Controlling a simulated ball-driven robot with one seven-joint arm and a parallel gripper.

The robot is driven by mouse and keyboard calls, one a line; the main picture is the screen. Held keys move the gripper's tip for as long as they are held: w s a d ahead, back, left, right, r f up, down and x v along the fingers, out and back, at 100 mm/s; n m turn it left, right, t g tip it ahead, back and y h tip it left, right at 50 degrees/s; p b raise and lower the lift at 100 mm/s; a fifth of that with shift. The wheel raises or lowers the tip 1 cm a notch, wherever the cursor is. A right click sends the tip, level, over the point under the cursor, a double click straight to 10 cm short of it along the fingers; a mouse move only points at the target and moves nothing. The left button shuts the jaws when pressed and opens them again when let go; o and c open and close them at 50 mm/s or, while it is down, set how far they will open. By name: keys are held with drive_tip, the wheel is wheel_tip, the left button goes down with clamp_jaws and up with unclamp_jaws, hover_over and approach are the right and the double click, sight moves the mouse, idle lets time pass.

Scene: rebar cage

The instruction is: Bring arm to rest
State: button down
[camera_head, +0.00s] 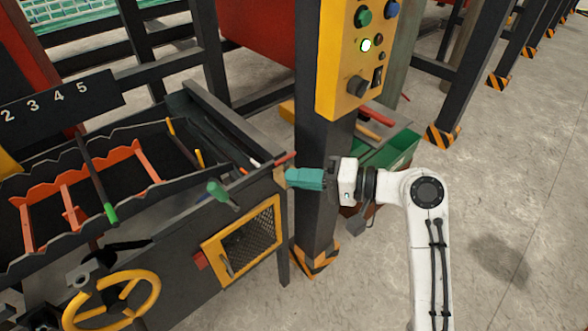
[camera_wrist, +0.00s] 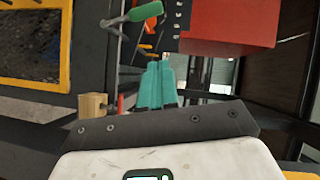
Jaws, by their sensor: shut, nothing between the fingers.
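My gripper (camera_head: 290,178) is at the end of my white arm, extended to the left in the head view. Its teal fingers are shut with nothing between them. They are in front of the dark column, close to the right end of the machine bench. In the wrist view my gripper (camera_wrist: 159,68) shows its two teal fingers side by side, pointing towards the machine. Whether the fingertips touch the bench cannot be told.
The dark machine bench (camera_head: 150,245) with a yellow handwheel (camera_head: 112,300) and green-tipped lever (camera_head: 218,190) is at left. A yellow control box (camera_head: 355,55) hangs on the column. A green bin (camera_head: 395,155) stands behind my gripper. Floor at right is clear.

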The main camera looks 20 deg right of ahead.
drive_tip(key=s+f+n+g+h, duration=0.1)
drive_tip(key=s+f+g+h, duration=0.15)
drive_tip(key=s+f, duration=0.4)
drive_tip(key=s+f+n+g+h, duration=0.1)
drive_tip(key=s+f+h, duration=0.25)
drive_tip(key=f, duration=0.55)
drive_tip(key=s+d+f+n+g+h, duration=0.1)
drive_tip(key=s+d+f+g+h, duration=0.2)
drive_tip(key=s, duration=0.6)
drive_tip(key=s+d+f+n+g+h, duration=0.2)
drive_tip(key=s+d+f+g+h, duration=0.1)
drive_tip(key=s, duration=0.7)
drive_tip(key=d+f+h, duration=0.1)
drive_tip(key=d+f, duration=0.1)
drive_tip(key=d, duration=0.1)
drive_tip(key=shift+s, duration=0.3)
drive_tip(key=c, duration=1.8)
unclamp_jaws()
